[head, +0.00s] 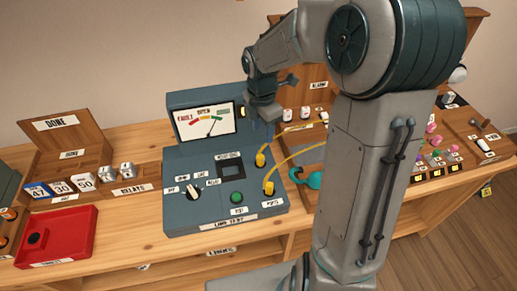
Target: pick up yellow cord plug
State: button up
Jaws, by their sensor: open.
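Two yellow cord plugs stand on the right part of the blue-grey test panel (215,218). One yellow plug (260,160) is higher up, below the meter. The other yellow plug (268,188) is near the panel's front right corner. Yellow cords (300,155) arch from them to the right and pass behind my arm. My gripper (265,122) is open and points down near the meter's right side, above the upper plug in the picture. Its fingertips are small and dark, and I see nothing held between them. I cannot tell its exact height.
A red tray (58,237) and a wooden relay rack (67,150) stand to the left. Small parts stand at the right. My arm hides the middle right of the bench.

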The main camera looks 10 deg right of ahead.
aim_at(261, 156)
jog(key=f, duration=0.4)
jog(key=w+f+n+p, duration=0.1)
jog(key=f, duration=0.4)
jog(key=f+n, duration=0.1)
jog(key=f, duration=0.4)
jog(key=shift+w+a+f, duration=0.1)
jog(key=shift+w+f, duration=0.15)
jog(key=shift+w, duration=0.15)
grip_shut()
jog(key=shift+r, duration=0.15)
notch_tip(261, 156, up, 4)
jog(key=shift+w+f, duration=0.1)
jog(key=s+d+r, duration=0.7)
jog(key=d, duration=0.2)
jog(key=shift+s, duration=0.4)
